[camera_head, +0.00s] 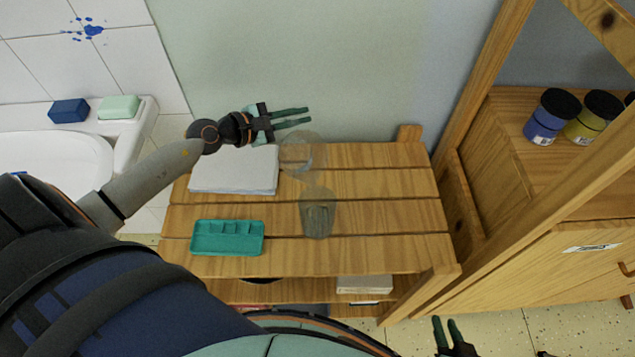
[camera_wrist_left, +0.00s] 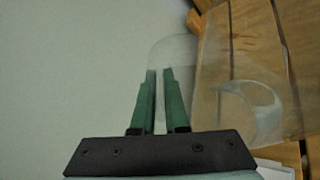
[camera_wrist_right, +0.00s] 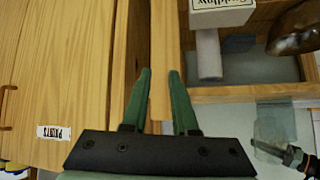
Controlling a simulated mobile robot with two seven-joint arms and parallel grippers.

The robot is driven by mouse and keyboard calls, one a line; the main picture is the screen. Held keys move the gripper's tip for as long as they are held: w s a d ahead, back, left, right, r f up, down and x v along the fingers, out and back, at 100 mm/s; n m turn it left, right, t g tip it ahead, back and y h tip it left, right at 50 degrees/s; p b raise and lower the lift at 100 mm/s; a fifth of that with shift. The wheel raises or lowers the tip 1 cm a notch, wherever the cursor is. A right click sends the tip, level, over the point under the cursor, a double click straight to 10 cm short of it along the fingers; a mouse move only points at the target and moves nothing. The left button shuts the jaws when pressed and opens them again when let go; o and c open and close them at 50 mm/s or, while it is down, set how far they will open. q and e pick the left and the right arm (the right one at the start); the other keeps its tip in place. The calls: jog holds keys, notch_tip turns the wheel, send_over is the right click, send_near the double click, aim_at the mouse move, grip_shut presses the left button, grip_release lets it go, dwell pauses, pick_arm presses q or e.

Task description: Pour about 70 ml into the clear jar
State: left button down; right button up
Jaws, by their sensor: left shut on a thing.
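A clear container (camera_head: 302,153) is at the fingertips of my left gripper (camera_head: 292,117), over the back of the slatted wooden table (camera_head: 385,212). It looks tilted. In the left wrist view the left fingers (camera_wrist_left: 160,100) are close together, with clear walls (camera_wrist_left: 245,65) beside and beyond them; the exact grip is hard to see. A second clear vessel, apparently the clear jar (camera_head: 317,215), stands upright on the table, nearer than the held container. Its lower part looks greyish; its fill level is unclear. My right gripper (camera_head: 447,330) is open and empty, low beyond the table's front right corner.
A white paper stack (camera_head: 235,172) and a teal palette tray (camera_head: 227,238) lie on the table's left. The table's right side is clear. A wooden frame and cabinet (camera_head: 545,262) stand at right, with paint jars (camera_head: 550,117) on top. A sink (camera_head: 50,165) is at left.

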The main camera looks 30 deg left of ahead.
jog(key=shift+f, duration=0.1)
